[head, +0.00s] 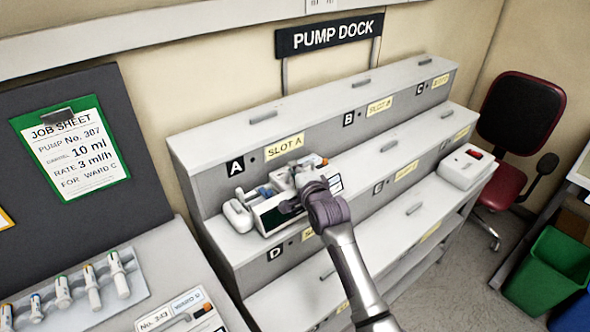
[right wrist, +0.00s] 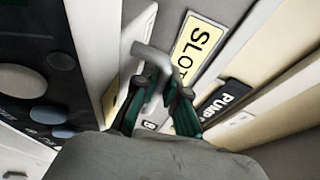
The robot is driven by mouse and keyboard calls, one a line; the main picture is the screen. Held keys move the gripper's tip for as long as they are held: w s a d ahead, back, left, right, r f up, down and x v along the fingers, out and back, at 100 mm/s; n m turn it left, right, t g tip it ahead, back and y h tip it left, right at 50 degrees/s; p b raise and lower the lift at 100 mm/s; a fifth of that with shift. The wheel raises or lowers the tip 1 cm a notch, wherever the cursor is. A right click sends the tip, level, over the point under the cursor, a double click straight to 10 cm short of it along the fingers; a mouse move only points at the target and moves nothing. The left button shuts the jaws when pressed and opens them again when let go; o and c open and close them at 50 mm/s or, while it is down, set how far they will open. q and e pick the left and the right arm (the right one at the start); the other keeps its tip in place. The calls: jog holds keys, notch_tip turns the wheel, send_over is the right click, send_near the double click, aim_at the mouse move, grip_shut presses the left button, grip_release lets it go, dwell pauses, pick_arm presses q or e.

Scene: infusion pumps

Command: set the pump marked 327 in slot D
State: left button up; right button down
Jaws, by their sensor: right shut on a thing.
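A white and dark-faced infusion pump (head: 268,212) is at the left end of the dock's middle step, above the black D label (head: 275,253). Its marking cannot be read. My right gripper (head: 296,198) reaches it from the front right. In the right wrist view its fingers (right wrist: 158,85) are closed on a pale bar-like handle (right wrist: 145,52), with the pump's dark face and round buttons (right wrist: 25,82) at the left. I cannot tell whether the pump's base rests fully on the step. My left gripper is not in view.
The dock (head: 412,140) has labels A, B and C on its top tier. Another white device (head: 466,166) stands at its right end. A bench at left holds a rack of syringes (head: 75,290) and a card (head: 182,313). A job sheet (head: 70,150) reads No. 307. A chair (head: 508,150) and green bin (head: 548,272) stand right.

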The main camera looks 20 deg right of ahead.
jog(key=shift+f, duration=0.1)
dwell(0.5)
jog(key=c, duration=1.2)
grip_release()
jog(key=shift+o, duration=0.2)
jog(key=shift+f, duration=0.1)
jog(key=shift+s+f, duration=0.1)
jog(key=shift+f, duration=0.05)
jog(key=shift+s+f, duration=0.1)
jog(key=shift+f, duration=0.15)
jog(key=s+r, duration=0.3)
jog(key=s, duration=0.8)
jog(key=shift+s+d, duration=0.25)
jog(key=shift+d, duration=0.05)
